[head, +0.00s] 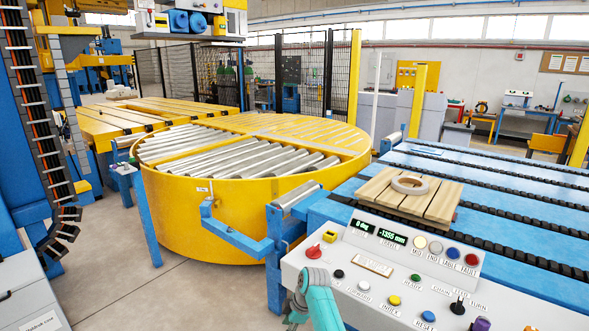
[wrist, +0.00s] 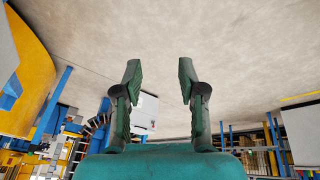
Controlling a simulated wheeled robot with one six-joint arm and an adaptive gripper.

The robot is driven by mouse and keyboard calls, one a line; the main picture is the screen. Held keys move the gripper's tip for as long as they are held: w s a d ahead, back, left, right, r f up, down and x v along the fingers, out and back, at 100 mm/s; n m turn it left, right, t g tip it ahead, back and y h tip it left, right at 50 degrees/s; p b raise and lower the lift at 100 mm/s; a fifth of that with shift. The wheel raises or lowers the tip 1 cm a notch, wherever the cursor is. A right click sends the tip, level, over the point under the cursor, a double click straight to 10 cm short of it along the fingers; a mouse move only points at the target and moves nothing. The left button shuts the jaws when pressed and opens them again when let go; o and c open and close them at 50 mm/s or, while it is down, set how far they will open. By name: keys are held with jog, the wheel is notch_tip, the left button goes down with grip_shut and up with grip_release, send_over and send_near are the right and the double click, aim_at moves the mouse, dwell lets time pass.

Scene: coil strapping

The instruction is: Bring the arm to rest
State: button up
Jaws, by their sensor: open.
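My gripper (wrist: 160,75) shows in the wrist view with its two dark green fingers spread apart. It is open, with nothing between the fingers and bare grey floor behind them. In the head view only a teal part of my arm (head: 318,298) shows at the bottom, in front of the control panel (head: 388,278). The fingers are not seen in the head view. I cannot tell whether the arm is moving.
A blue conveyor (head: 530,235) with dark chains carries a wooden pallet (head: 447,207) with a pale ring (head: 409,184) on it. A round yellow turntable (head: 205,220) with rollers stands left of centre. Open floor (head: 185,300) lies at lower left.

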jog(key=s+d+f+m+t, duration=0.2)
jog(key=s+d+f+m, duration=0.15)
jog(key=s+f, duration=0.45)
jog(key=s+d+f+m+t, duration=0.15)
jog(key=s+d+f, duration=0.3)
jog(key=f, duration=0.55)
jog(key=s+d+f+m+t+h, duration=0.1)
jog(key=s+d+m+t, duration=0.15)
jog(key=s, duration=0.75)
jog(key=s+d+f+m+t+h, duration=0.1)
jog(key=s+d+f+m, duration=0.2)
jog(key=s, duration=0.6)
jog(key=s+d+r+m+t, duration=0.1)
jog(key=s+d+r, duration=0.15)
jog(key=s, duration=0.35)
jog(key=s+d+r+m+t, duration=0.1)
jog(key=s+r, duration=0.2)
jog(key=s, duration=0.2)
jog(key=s+d+r+m+t, duration=0.1)
jog(key=s+r+m, duration=0.1)
jog(key=s+r, duration=0.5)
jog(key=s+d+r+m+t+h, duration=0.1)
jog(key=s+r+m+t, duration=0.1)
jog(key=s+r, duration=0.5)
jog(key=s+d+r+m+t, duration=0.1)
jog(key=s+r, duration=0.5)
jog(key=r, duration=1)
jog(key=shift+s+d+r+m+t+h, duration=0.3)
jog(key=shift+s+r+m+h, duration=0.1)
jog(key=shift+m, duration=0.25)
